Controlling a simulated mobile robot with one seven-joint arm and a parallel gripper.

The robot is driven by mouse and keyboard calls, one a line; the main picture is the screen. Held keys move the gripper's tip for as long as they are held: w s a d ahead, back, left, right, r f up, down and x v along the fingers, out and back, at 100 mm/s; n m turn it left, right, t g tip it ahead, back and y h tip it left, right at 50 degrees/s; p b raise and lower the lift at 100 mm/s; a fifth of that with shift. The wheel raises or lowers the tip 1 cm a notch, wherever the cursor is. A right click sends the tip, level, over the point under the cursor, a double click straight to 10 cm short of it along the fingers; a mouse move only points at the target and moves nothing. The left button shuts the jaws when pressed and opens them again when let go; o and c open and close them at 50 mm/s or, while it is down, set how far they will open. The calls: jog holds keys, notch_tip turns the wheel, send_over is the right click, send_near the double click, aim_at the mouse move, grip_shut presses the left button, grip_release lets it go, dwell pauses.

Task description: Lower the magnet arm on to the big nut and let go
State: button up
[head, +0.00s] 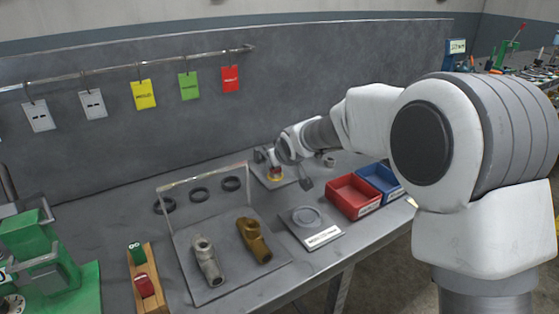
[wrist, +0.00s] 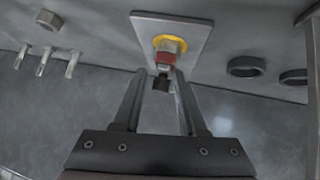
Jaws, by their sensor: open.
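A grey plate (wrist: 196,40) on the bench carries a yellow ring (wrist: 169,40) with a pale metal piece in it. A red block with a dark end (wrist: 163,62), apparently the magnet arm's end, appears over the ring. My gripper (wrist: 159,80) is open, its two fingers spread on either side of the dark end; contact cannot be told. In the head view my gripper (head: 283,170) is at the plate and partly hides the arm. A loose hexagonal nut (wrist: 48,19) lies on the bench, apart from the plate; whether it is the big nut is unclear.
Black rings (head: 200,194) lie left of the plate. Near them a clear-framed tray (head: 218,290) holds two pipe fittings. A scale-like plate (head: 318,237), a red bin (head: 352,196) and a blue bin (head: 381,183) stand to the right. Coloured tags hang on the back rail.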

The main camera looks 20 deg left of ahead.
jog(key=shift+s+f, duration=0.4)
jog(key=shift+f, duration=0.2)
jog(key=shift+s+r, duration=0.1)
jog(key=shift+r, duration=0.1)
jog(key=w+r+p+v, duration=0.1)
jog(key=p+v, duration=0.4)
jog(key=v, duration=1.2)
jog(key=shift+s, duration=0.1)
